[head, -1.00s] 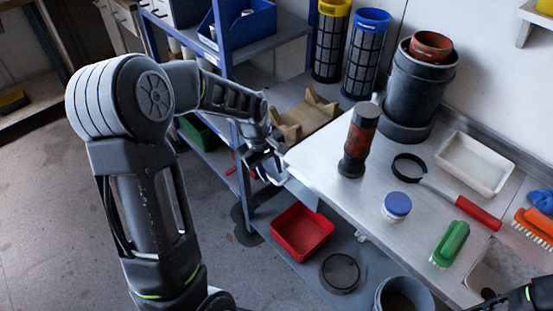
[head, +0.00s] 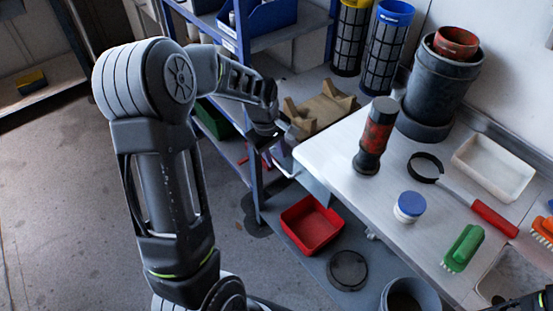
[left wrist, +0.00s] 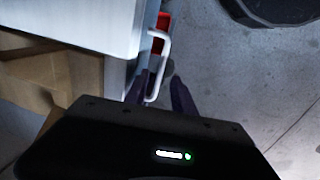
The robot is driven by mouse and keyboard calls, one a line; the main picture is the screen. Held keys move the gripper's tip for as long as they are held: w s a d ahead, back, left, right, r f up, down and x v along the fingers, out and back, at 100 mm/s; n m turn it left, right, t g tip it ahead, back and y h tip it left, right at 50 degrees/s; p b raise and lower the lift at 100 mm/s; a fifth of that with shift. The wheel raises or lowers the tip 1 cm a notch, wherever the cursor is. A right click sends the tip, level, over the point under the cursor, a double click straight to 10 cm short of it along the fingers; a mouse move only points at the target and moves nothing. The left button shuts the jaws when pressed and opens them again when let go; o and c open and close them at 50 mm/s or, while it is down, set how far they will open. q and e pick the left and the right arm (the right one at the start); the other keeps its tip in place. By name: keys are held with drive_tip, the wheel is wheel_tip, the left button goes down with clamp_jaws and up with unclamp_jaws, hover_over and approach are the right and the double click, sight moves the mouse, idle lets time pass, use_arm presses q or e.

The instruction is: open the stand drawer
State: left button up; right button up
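The stand is the metal workbench (head: 420,215) on the right in the head view. Its drawer front (head: 313,187) shows at the bench's left end, under the top. The drawer's pale bar handle (left wrist: 161,65) shows in the left wrist view. My left gripper (left wrist: 160,88) is open, with its two dark fingers on either side of the handle's lower end. The handle lies closer to the left finger; I cannot tell whether they touch. In the head view my left gripper (head: 284,160) is at the drawer front, partly hidden by its wrist. Only a dark piece of my right gripper (head: 515,302) shows at the bottom right corner.
A red bin (head: 311,225) and a dark round lid (head: 347,270) lie on the lower shelf. A blue shelf post (head: 249,150) and a wooden cradle (head: 320,108) stand near my left gripper. A red-black bottle (head: 376,137) stands on the bench. The floor at left is clear.

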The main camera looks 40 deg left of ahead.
use_arm(q)
drive_tip(key=shift+w+f, duration=0.25)
drive_tip(key=shift+f, duration=0.9)
clamp_jaws()
idle(0.6)
